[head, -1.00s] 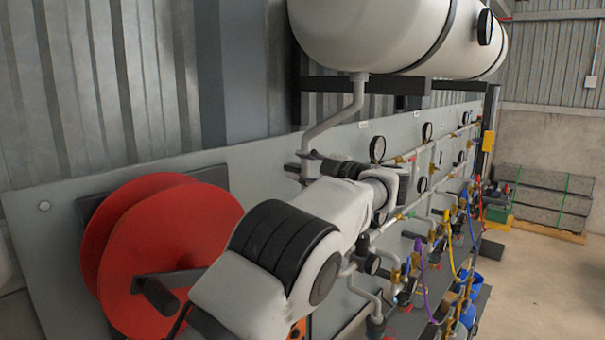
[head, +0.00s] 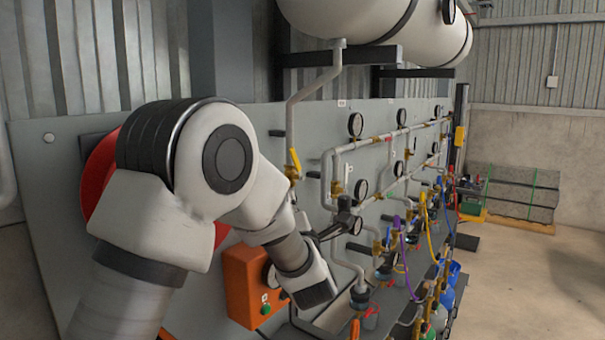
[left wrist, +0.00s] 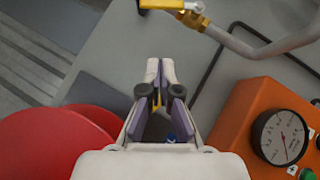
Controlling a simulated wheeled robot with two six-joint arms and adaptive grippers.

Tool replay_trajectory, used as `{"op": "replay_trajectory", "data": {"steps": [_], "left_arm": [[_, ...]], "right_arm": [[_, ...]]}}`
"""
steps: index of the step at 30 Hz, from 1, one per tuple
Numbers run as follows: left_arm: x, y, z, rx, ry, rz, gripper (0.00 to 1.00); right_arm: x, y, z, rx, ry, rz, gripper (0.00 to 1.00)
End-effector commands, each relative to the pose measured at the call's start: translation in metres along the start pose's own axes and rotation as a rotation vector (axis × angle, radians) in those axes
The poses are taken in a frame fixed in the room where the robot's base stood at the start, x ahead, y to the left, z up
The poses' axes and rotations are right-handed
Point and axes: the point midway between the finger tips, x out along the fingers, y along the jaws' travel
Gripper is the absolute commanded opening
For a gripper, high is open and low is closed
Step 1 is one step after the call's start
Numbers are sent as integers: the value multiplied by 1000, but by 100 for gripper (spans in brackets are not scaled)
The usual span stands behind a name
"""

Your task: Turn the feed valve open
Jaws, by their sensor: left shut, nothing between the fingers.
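A brass valve with a yellow lever (head: 294,163) sits on the grey pipe coming down from the white tank; no readable label marks it as the feed valve. In the head view the lever points up and slightly left. In the left wrist view the yellow lever (left wrist: 163,4) and brass body (left wrist: 192,18) show at the top edge, beyond my fingertips. My left gripper (left wrist: 160,66) is shut and empty, apart from the valve. In the head view my arm comes in from the left; the fingers cannot be made out clearly there. My right gripper is not in view.
An orange box (head: 249,285) with a gauge is by my left wrist. A red reel (head: 98,178) is behind my arm. Pipes, gauges and coloured-lever valves fill the panel (head: 250,118) to the right. The floor (head: 520,290) at right is clear.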

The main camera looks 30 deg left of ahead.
Motion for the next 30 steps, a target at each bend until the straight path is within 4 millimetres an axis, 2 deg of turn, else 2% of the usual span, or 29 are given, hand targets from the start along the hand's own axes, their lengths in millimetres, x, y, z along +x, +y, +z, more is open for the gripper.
{"op": "replay_trajectory", "data": {"steps": [1, 12, 18, 30], "left_arm": [[11, 4, 0, 0, 3, 0, 0], [91, 6, 4, 3, 2, 2, 0], [109, 3, 25, 5, 0, 1, 0], [112, 0, 28, 4, 2, 1, 0]], "right_arm": [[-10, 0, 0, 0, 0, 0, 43], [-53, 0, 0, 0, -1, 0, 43], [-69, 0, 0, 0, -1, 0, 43], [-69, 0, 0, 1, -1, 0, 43]]}}
